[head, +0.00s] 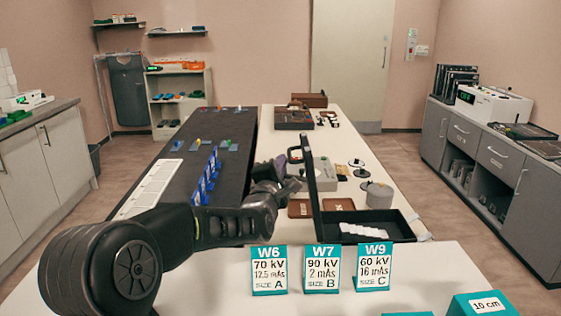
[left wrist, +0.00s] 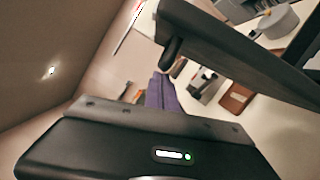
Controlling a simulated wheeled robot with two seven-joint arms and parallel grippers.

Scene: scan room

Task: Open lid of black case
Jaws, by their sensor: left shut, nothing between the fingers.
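The black case (head: 390,229) lies on the white table, with a row of white pieces inside. Its lid (head: 309,185) stands about upright along the case's left side, so the case is open. My left gripper (head: 291,184) is shut and empty, just left of the lid; whether it touches the lid cannot be told. In the left wrist view the purplish fingers (left wrist: 161,94) are together, and a broad dark panel that looks like the lid (left wrist: 235,55) runs diagonally beyond them. My right gripper is not in view.
Cards W6 (head: 269,270), W7 (head: 322,269) and W9 (head: 373,267) stand in front of the case. A grey round container (head: 377,195) is behind it. A grey device (head: 318,176) and brown plates (head: 300,208) are near the lid. A dark table section (head: 215,165) lies left.

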